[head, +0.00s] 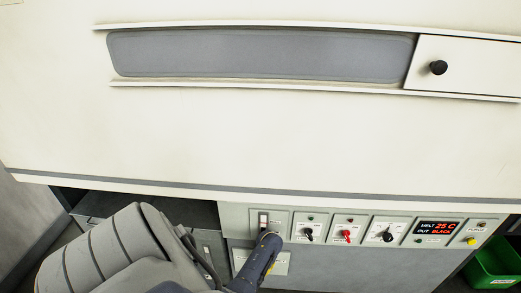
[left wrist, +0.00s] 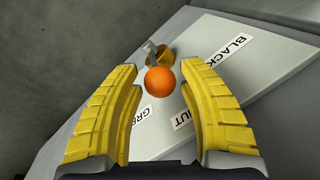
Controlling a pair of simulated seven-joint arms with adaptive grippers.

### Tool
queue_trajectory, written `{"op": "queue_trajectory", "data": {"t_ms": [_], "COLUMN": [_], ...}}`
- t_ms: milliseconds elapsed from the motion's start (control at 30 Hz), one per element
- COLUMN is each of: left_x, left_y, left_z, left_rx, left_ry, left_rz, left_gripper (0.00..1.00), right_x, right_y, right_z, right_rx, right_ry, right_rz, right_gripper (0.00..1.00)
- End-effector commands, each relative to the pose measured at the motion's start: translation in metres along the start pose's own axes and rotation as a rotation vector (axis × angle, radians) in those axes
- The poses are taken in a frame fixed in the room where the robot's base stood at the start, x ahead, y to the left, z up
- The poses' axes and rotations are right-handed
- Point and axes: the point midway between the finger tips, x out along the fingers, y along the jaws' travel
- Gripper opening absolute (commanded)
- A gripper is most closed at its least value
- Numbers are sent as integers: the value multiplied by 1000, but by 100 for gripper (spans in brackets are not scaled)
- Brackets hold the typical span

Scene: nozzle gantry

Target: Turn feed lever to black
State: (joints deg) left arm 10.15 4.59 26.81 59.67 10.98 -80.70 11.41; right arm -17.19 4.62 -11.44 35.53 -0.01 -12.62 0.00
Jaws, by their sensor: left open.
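The feed lever, with an orange ball knob (left wrist: 159,82) and a brass-coloured pivot (left wrist: 157,54), stands on a pale plate (left wrist: 265,75) in the left wrist view. The plate carries the labels BLACK (left wrist: 232,48), one ending in HUT (left wrist: 182,118) and one starting GRE (left wrist: 142,118), partly hidden by a finger. My left gripper (left wrist: 158,73) is open, its yellow fingers on either side of the knob with gaps. I cannot tell which label the lever points to. In the head view my left arm covers that area and the lever is hidden. My right gripper is not in view.
A control panel (head: 400,222) holds several switches and a display (head: 437,228) reading MELT 25 C, OUT BLACK. A green bin (head: 492,268) stands at the lower right. A large pale housing (head: 250,140) with a grey window (head: 260,54) fills the upper head view.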

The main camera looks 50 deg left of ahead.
Motion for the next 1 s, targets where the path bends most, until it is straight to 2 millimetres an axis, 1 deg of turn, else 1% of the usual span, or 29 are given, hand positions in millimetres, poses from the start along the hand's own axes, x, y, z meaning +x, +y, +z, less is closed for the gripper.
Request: {"op": "queue_trajectory", "data": {"t_ms": [267, 600, 633, 1000], "left_x": [0, 0, 0, -1], "left_y": [0, 0, 0, 1], "left_z": [0, 0, -1, -3], "left_rx": [0, 0, 0, 3], "left_ry": [1, 1, 1, 8], "left_rz": [0, 0, 0, 5], "left_gripper": [41, 1, 0, 0], "right_x": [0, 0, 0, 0], "right_y": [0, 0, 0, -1], "right_z": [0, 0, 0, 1], "right_rx": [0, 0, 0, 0], "right_ry": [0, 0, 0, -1], "right_rz": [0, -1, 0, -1], "right_gripper": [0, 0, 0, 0]}}
